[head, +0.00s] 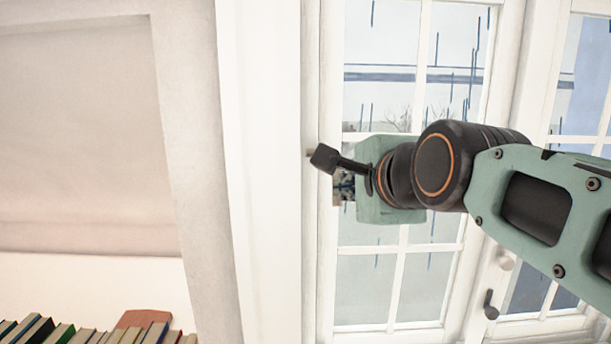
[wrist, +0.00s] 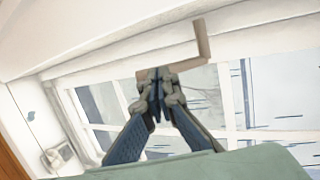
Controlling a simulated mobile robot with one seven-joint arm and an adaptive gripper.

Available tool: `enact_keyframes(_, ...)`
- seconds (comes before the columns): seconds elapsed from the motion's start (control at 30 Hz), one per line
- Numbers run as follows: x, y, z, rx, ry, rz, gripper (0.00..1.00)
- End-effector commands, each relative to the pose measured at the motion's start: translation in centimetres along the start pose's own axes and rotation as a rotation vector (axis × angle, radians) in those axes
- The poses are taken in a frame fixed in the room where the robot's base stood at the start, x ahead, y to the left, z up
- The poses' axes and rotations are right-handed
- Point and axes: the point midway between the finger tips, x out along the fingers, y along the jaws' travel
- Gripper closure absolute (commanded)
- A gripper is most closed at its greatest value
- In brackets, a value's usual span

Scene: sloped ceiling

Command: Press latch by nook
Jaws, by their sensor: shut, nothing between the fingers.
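A tan L-shaped latch handle (wrist: 202,42) shows on the white window frame in the wrist view. In the head view, my arm hides most of the gripper and the latch. The nook (head: 85,130) is the pale recess at the left.
A row of books (head: 40,330) stands at the lower left below the nook. A paned window (head: 385,285) lies behind my arm. A dark handle (head: 490,306) sits on the frame at the lower right. The white frame left of my gripper is clear.

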Motion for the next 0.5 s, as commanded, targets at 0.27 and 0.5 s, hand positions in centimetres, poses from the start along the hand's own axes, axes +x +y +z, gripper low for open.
enact_keyframes(0.27,1.3,1.2,-1.1,-0.003,0.002,-0.021,1.0)
enact_keyframes(0.5,2.5,1.5,-1.4,-0.003,0.002,-0.018,1.0)
